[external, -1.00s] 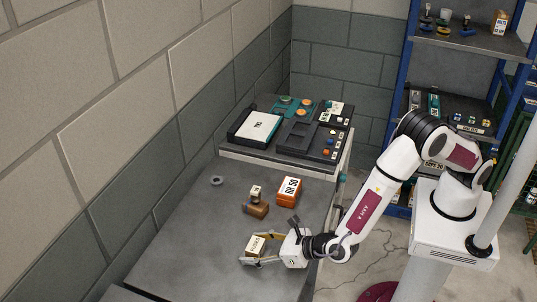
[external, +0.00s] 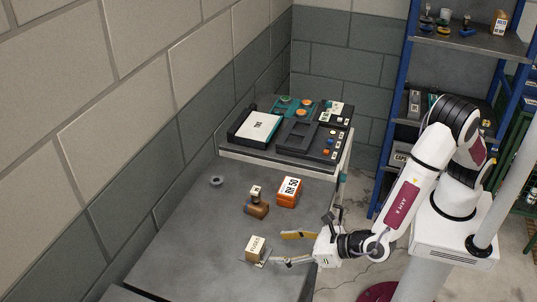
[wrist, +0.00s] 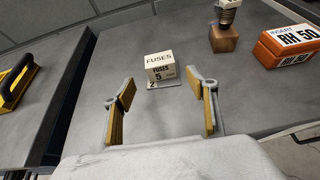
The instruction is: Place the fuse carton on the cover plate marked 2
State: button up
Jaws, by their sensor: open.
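The fuse carton (external: 256,247), a small cream box lettered FUSES, stands upright on the grey bench. In the wrist view the carton (wrist: 160,66) rests on a thin grey cover plate (wrist: 165,85) with a 2 visible at its front left corner. The plate's edge also shows in the external view (external: 264,263). My gripper (external: 282,248) is open and empty, to the right of the carton and apart from it. In the wrist view its two fingers (wrist: 160,97) are spread wide, with the carton beyond their tips. Most of the plate is hidden under the carton.
A brown wooden block with a bulb-like piece on top (external: 257,208) and an orange box lettered RH 50 (external: 289,191) stand behind the carton. A small grey ring (external: 216,181) lies near the wall.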

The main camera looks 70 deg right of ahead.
jog(key=shift+v, duration=1.15)
jog(key=s+d+r+m+g+h, duration=0.15)
jog(key=d+r+m, duration=0.35)
jog(key=d, duration=0.5)
jog(key=s+d+r+m+g+h, duration=0.1)
jog(key=d+r+m+g+h, duration=0.15)
jog(key=d+m, duration=0.6)
jog(key=s+d+r+m+g+h, duration=0.15)
jog(key=d+r+m, duration=0.3)
jog(key=d, duration=0.85)
jog(key=s+d+r+m+g+y, duration=0.2)
jog(key=s+d+r+m+g, duration=0.1)
jog(key=s+d+m, duration=0.55)
jog(key=s+r+m+t+y, duration=0.1)
jog(key=s+m+y, duration=0.2)
jog(key=s+m, duration=0.6)
jog(key=shift+s+a+r+y, duration=0.3)
jog(key=shift+s+a+y, duration=0.1)
jog(key=shift+s, duration=0.8)
